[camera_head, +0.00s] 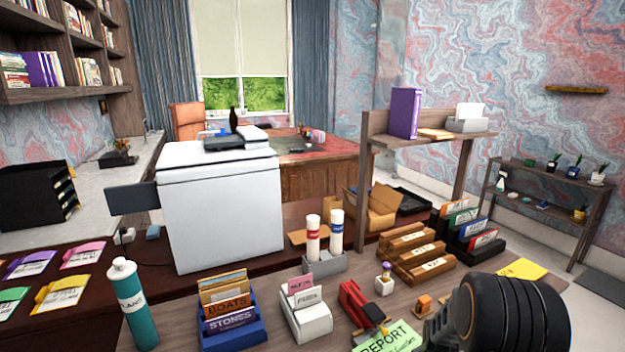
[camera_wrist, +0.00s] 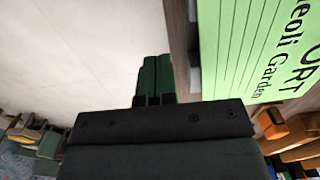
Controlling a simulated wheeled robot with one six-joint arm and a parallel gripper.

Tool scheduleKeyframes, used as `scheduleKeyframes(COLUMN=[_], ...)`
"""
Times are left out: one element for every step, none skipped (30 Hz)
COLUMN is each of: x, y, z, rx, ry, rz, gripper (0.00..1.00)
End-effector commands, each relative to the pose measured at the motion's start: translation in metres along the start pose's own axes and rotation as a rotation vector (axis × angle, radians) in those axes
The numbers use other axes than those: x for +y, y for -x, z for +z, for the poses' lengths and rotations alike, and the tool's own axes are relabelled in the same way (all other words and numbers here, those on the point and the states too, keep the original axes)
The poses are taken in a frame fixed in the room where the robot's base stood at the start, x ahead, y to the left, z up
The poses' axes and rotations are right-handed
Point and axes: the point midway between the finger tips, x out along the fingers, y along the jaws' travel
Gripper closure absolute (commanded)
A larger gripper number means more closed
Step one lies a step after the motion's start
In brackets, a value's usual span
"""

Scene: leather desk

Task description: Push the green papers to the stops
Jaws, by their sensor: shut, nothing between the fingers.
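The green papers (camera_head: 392,338), printed "REPORT", lie at the front edge of the head view by the red punch-like device (camera_head: 358,303). They fill the upper right of the wrist view (camera_wrist: 250,50), with ruled lines and lettering. My gripper (camera_wrist: 153,62) is shut and empty, its dark fingertips side by side. In the wrist view it is left of the papers, with a gap between them. Two small grey pieces (camera_wrist: 194,79) show at the papers' left edge; I cannot tell whether they are the stops. My dark wrist hides part of the desk in the head view.
A small orange block (camera_head: 424,304) and a small white vase (camera_head: 385,280) stand behind the papers. A white card holder (camera_head: 306,316) and a blue file box (camera_head: 236,332) are to the left. Wooden card trays (camera_head: 412,252) stand farther back. A yellow sheet (camera_head: 522,269) lies at the right.

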Motion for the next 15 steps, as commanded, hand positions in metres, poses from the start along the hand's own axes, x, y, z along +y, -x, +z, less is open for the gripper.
scheduleKeyframes(x=[0.0000, 0.0000, 0.0000, 0.0000, 0.0000, 0.0000, 0.0000, 0.0000, 0.0000, 0.0000, 0.0000, 0.0000, 0.0000, 0.0000, 0.0000], y=[-0.0022, -0.0028, -0.0036, -0.0043, -0.0049, -0.0057, -0.0063, -0.0070, -0.0078, -0.0084, -0.0091, -0.0099, -0.0105, -0.0111, -0.0117], z=[0.0000, 0.0000, 0.0000, 0.0000, 0.0000, 0.0000, 0.0000, 0.0000, 0.0000, 0.0000, 0.0000, 0.0000, 0.0000, 0.0000, 0.0000], rx=[0.000, 0.000, 0.000, 0.000, 0.000, 0.000, 0.000, 0.000, 0.000, 0.000, 0.000, 0.000, 0.000, 0.000, 0.000], ry=[0.000, 0.000, 0.000, 0.000, 0.000, 0.000, 0.000, 0.000, 0.000, 0.000, 0.000, 0.000, 0.000, 0.000, 0.000], rz=[0.000, 0.000, 0.000, 0.000, 0.000, 0.000, 0.000, 0.000, 0.000, 0.000, 0.000, 0.000, 0.000, 0.000, 0.000], gripper=[1.00, 1.00, 1.00, 1.00, 1.00, 1.00, 1.00, 1.00, 1.00, 1.00, 1.00, 1.00, 1.00, 1.00, 1.00])
